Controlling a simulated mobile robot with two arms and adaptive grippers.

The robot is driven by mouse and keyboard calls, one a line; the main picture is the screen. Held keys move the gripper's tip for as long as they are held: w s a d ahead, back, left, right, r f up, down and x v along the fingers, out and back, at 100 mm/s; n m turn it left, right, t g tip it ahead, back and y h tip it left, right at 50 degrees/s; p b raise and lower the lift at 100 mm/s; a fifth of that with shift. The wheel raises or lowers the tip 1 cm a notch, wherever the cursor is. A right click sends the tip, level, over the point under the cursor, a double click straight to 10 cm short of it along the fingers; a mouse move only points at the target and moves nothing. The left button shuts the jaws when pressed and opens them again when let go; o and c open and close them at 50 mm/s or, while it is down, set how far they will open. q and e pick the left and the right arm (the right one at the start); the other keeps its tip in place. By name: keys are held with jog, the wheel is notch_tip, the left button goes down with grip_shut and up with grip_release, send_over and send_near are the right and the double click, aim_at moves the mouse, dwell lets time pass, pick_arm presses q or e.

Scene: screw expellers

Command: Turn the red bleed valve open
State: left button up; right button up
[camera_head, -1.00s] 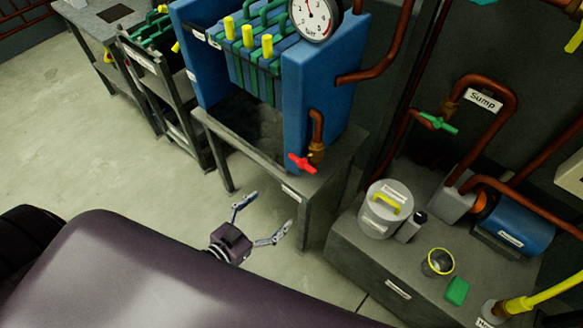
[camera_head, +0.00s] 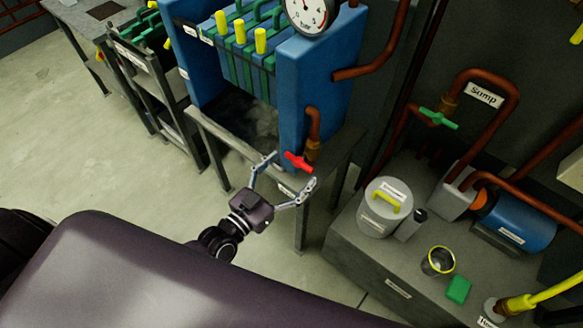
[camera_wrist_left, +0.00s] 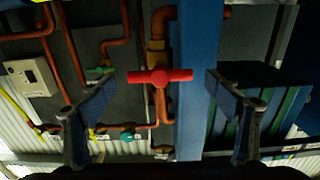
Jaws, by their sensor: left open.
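The red bleed valve (camera_head: 299,162) is a red handle on a short copper pipe at the front right of the blue press frame. In the left wrist view the red handle (camera_wrist_left: 160,76) lies crosswise, centred between the fingers. My left gripper (camera_head: 296,168) is open, with its fingertips on either side of the handle and close to it. In the left wrist view my left gripper (camera_wrist_left: 158,85) shows its two fingers spread apart, with no visible contact on the handle. My right gripper is not in view.
The blue press frame (camera_head: 303,90) stands on a grey table (camera_head: 340,150), with a gauge (camera_head: 306,12) above. A lower bench at right holds a grey lidded pot (camera_head: 378,220), a cup (camera_head: 438,261) and a green block (camera_head: 458,290). A green valve (camera_head: 438,119) sits on copper pipes behind.

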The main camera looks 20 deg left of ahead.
pick_arm(q)
jog(key=shift+w+d, duration=0.1)
jog(key=shift+w, duration=0.1)
jog(key=shift+c, duration=0.5)
jog(key=c, duration=1.1)
jog(key=shift+o, duration=0.2)
jog(key=shift+n, duration=0.4)
jog(key=shift+n+b, duration=1.15)
jog(key=shift+n, duration=7.35)
